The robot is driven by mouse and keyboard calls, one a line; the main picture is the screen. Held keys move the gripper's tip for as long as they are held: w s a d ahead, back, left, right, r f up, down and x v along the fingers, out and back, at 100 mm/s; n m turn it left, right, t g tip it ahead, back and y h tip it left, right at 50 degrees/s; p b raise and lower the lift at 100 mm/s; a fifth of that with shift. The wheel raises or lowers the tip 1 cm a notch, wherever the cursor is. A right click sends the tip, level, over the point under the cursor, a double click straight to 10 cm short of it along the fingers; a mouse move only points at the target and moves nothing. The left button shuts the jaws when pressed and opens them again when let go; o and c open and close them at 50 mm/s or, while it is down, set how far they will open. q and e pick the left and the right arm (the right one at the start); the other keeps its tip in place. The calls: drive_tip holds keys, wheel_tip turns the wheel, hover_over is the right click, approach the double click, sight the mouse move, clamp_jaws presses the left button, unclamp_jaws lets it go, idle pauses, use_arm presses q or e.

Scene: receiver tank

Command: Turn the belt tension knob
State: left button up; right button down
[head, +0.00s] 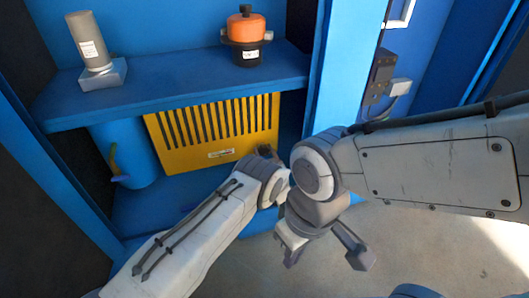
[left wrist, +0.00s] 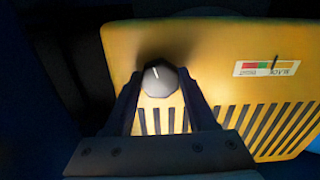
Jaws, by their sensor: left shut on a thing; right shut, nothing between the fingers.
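The belt tension knob (left wrist: 160,80) is a grey faceted knob with a white line on its face, on the yellow slotted guard (left wrist: 120,55). In the left wrist view my left gripper (left wrist: 159,92) has a finger on each side of the knob and is shut on it. In the head view my left gripper (head: 267,153) is at the right end of the yellow guard (head: 213,122), and the knob is hidden there. My right gripper (head: 322,252) hangs below its wrist, to the lower right of the left one, shut and empty.
A coloured scale label (left wrist: 267,68) with a dark pointer is on the guard. Above, a blue shelf (head: 180,91) carries a grey cylinder (head: 89,40) and an orange-topped black part (head: 246,33). A blue upright (head: 338,65) stands to the right. Floor is clear below.

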use_arm(q)
drive_tip(key=shift+m, duration=0.4)
drive_tip(key=m, duration=0.3)
drive_tip(key=shift+d+b, duration=0.1)
drive_tip(key=shift+b, duration=0.25)
drive_tip(key=m, duration=0.4)
drive_tip(key=shift+f+m, duration=0.1)
drive_tip(key=shift+m, duration=0.2)
drive_tip(key=o, duration=1.4)
